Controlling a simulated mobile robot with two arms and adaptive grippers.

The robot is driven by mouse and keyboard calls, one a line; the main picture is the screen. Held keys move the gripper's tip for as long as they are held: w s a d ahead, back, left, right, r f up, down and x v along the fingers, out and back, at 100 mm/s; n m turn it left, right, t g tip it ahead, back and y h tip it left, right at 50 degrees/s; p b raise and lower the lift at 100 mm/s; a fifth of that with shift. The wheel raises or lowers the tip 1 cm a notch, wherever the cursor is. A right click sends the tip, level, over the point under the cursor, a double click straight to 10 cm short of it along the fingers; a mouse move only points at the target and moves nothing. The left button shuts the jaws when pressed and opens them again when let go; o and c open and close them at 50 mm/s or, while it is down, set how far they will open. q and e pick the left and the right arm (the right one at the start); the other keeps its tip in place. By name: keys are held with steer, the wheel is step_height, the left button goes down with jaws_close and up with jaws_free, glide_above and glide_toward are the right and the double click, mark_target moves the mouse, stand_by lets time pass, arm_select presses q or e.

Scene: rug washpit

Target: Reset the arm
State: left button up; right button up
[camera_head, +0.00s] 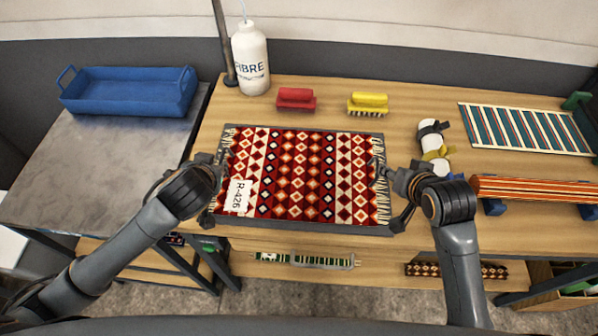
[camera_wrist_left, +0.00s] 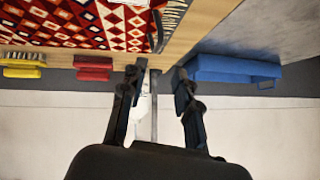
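My left gripper (camera_head: 218,188) is at the left edge of a red patterned rug (camera_head: 298,175), near its R-426 tag (camera_head: 238,196). In the left wrist view, the left gripper (camera_wrist_left: 160,72) has its two fingers apart with nothing between them; the rug (camera_wrist_left: 75,25) shows at upper left. My right gripper (camera_head: 388,198) is at the rug's right edge with its fingers spread and no object visible in it. The rug lies flat on a dark mat (camera_head: 300,229) on the wooden table. Whether either gripper touches the rug cannot be told.
A blue tray (camera_head: 130,105) stands on the grey side table at left. A white FIBRE bottle (camera_head: 250,62), red brush (camera_head: 296,98) and yellow brush (camera_head: 368,103) stand behind the rug.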

stand_by(0.5)
